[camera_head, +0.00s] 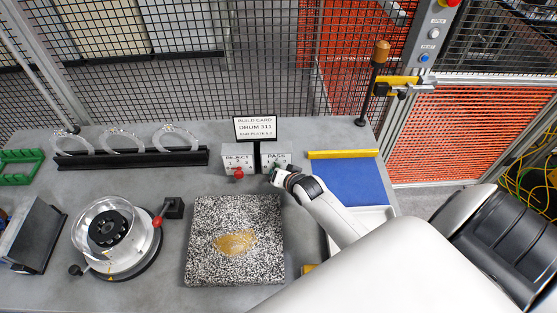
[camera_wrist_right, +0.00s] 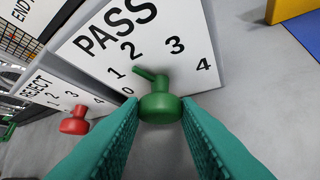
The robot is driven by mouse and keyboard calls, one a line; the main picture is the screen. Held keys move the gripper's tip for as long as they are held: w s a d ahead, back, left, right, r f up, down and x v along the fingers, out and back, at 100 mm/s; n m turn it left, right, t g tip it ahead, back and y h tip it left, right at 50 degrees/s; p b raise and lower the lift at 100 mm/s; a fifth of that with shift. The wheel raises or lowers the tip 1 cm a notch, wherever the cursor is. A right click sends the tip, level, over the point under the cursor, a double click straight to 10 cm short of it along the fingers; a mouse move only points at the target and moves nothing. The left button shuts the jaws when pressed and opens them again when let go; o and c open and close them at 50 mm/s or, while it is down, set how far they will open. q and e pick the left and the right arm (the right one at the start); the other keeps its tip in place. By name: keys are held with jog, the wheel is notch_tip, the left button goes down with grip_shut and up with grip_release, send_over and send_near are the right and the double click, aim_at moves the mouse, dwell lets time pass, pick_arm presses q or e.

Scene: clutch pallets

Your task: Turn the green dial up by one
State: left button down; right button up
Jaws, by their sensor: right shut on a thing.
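The green dial (camera_wrist_right: 160,104) is on the front of the white box marked PASS (camera_head: 276,157), with the numbers 0 to 4 around it. Its pointer leans up and left in the right wrist view, toward the 1 and 2 side; I cannot tell exactly which number it marks. My right gripper (camera_wrist_right: 160,125) is shut on the green dial, with one teal finger on each side of it. In the head view my right gripper (camera_head: 279,177) covers most of the dial. My left gripper is not in view.
The REJECT box (camera_head: 237,157) with a red dial (camera_head: 239,173) stands close on the left. A build card (camera_head: 255,128) stands behind. A speckled slab (camera_head: 235,275), a round clear-walled fixture (camera_head: 112,237) and a blue mat (camera_head: 347,183) are nearby.

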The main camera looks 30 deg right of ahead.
jog(key=shift+s+d+f+m+t+y+b, duration=0.1)
jog(key=shift+d+f+m+t+y+b, duration=0.1)
jog(key=shift+m+t+y+b, duration=0.55)
jog(key=shift+a, duration=0.1)
jog(key=o, duration=0.9)
jog(key=shift+o, duration=0.2)
jog(key=b+v, duration=0.2)
jog(key=v, duration=1)
jog(key=shift+b, duration=0.35)
jog(key=shift+s, duration=0.1)
